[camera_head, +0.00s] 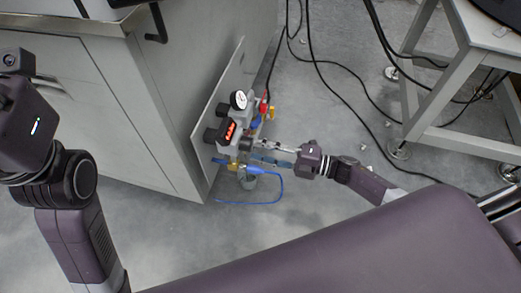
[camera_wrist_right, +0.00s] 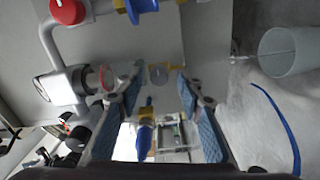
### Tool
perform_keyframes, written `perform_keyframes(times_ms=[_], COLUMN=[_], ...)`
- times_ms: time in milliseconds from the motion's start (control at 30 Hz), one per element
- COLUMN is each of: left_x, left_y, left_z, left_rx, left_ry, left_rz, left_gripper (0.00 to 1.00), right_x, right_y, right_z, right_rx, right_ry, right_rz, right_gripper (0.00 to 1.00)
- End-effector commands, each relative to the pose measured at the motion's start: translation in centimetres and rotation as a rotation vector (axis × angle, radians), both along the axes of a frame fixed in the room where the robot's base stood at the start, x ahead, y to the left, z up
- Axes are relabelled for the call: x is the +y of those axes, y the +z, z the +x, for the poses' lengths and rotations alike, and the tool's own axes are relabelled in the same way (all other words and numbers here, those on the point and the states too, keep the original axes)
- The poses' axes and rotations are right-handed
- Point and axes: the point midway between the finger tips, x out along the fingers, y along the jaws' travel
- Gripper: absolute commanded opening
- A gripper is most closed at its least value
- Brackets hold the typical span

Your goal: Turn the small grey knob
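The small grey knob (camera_wrist_right: 158,75) appears as a pale round part with a yellowish edge in the right wrist view, straight ahead between my fingertips. In the head view it is too small to pick out, being partly behind my right gripper at the panel. My right gripper (camera_head: 257,150) reaches in from the right to the fittings on the panel. In the right wrist view its two blue-padded fingers (camera_wrist_right: 160,82) are spread on either side of the knob, with nothing clamped between them. My left arm is at the left edge; its fingers are outside the picture.
The upright panel (camera_head: 231,77) on the grey cabinet (camera_head: 157,110) carries a round gauge (camera_head: 238,100), a red-lit display (camera_head: 231,130) and a blue tube (camera_head: 281,190). Black cables lie on the floor.

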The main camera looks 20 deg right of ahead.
Motion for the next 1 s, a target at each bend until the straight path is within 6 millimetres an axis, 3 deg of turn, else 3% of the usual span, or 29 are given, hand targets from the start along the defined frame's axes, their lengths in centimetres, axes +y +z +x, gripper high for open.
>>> perform_keyframes(times_ms=[367,800,1000], left_x=[0.0,0.0,0.0], left_y=[0.0,0.0,0.0], left_z=[-0.1,0.0,0.0], left_rx=[-0.002,-0.001,0.0], left_ry=[0.002,0.001,0.001], left_rz=[0.001,0.001,0.001], left_gripper=[0.68,0.68,0.68], right_x=[-0.7,-7.8,-9.7], right_y=[0.0,-0.1,0.0], right_z=[-0.4,-5.3,-6.5], right_rx=[0.0,0.001,0.0], right_ry=[-0.001,-0.002,-0.001], right_rz=[-0.002,-0.002,-0.002], right_gripper=[0.36,0.36,0.36])
